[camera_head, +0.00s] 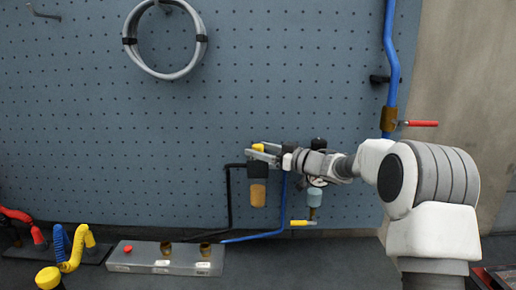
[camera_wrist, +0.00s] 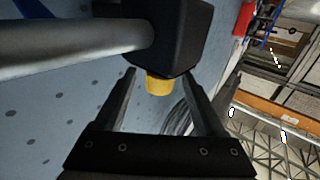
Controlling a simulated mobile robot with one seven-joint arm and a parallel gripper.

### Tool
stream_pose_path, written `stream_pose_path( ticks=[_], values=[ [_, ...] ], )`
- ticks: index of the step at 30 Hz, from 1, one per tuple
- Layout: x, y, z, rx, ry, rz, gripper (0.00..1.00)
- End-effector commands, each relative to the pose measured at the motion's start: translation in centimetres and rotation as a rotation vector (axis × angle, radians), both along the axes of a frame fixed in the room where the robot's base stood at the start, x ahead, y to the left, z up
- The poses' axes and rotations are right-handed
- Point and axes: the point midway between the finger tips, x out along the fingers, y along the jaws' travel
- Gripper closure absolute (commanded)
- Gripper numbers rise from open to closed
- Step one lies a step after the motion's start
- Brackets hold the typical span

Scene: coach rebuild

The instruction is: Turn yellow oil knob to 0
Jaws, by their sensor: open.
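The yellow oil knob (camera_head: 258,147) sits on top of a black unit (camera_head: 257,170) with an amber bowl (camera_head: 258,195) on the pegboard. In the wrist view the knob (camera_wrist: 159,85) is a short yellow cylinder on the black housing (camera_wrist: 170,35). My gripper (camera_head: 264,154) reaches it from the right. In the wrist view its open fingers (camera_wrist: 158,74) lie on either side of the knob, with visible gaps. Contact does not show. No number or mark on the knob is readable.
A pressure gauge (camera_head: 317,181) and pale blue bowl (camera_head: 314,197) hang beneath my arm. A yellow-handled valve (camera_head: 303,223) is below. A blue pipe with a red lever (camera_head: 422,123) runs at right. A grey box with a red button (camera_head: 128,249) stands lower left.

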Motion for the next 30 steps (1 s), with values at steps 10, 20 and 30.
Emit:
stream_pose_path(
  ticks=[10, 20, 30],
  values=[
    [0.62, 0.85, -0.01, 0.001, 0.001, 0.0, 0.28],
    [0.59, 0.83, 0.0, 0.001, 0.001, 0.0, 0.73],
    [0.57, 0.83, -0.03, 0.001, 0.001, -0.003, 1.0]
  ],
)
